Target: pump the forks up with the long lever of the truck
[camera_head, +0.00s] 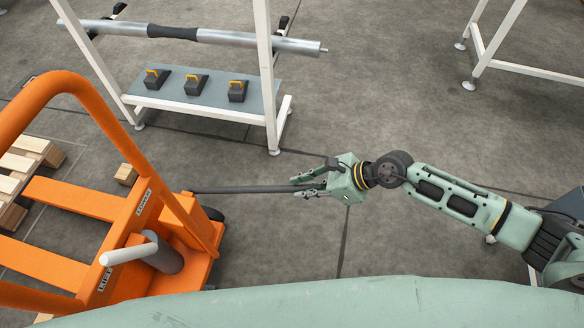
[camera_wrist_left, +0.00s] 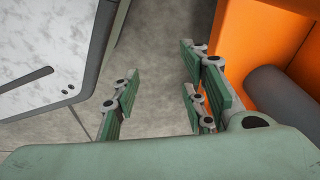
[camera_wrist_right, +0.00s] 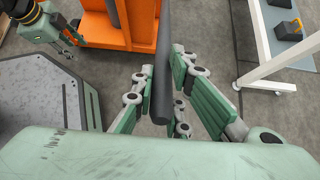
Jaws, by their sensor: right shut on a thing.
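The orange truck (camera_head: 76,198) stands at the left of the head view. Its long dark lever (camera_head: 240,189) sticks out to the right, about level in the picture. My right gripper (camera_head: 308,186) is shut on the lever's outer end. In the right wrist view the lever (camera_wrist_right: 162,60) runs between the fingers of that gripper (camera_wrist_right: 162,88). My left gripper (camera_wrist_left: 158,85) is open and empty in the left wrist view, beside the truck's orange body (camera_wrist_left: 245,60). It does not show in the head view.
A wooden pallet (camera_head: 20,172) lies at the far left by the truck. A white-framed rack (camera_head: 205,114) behind the lever carries a long metal column (camera_head: 230,38) and several dark blocks with yellow handles (camera_head: 196,84). The floor around the lever is clear.

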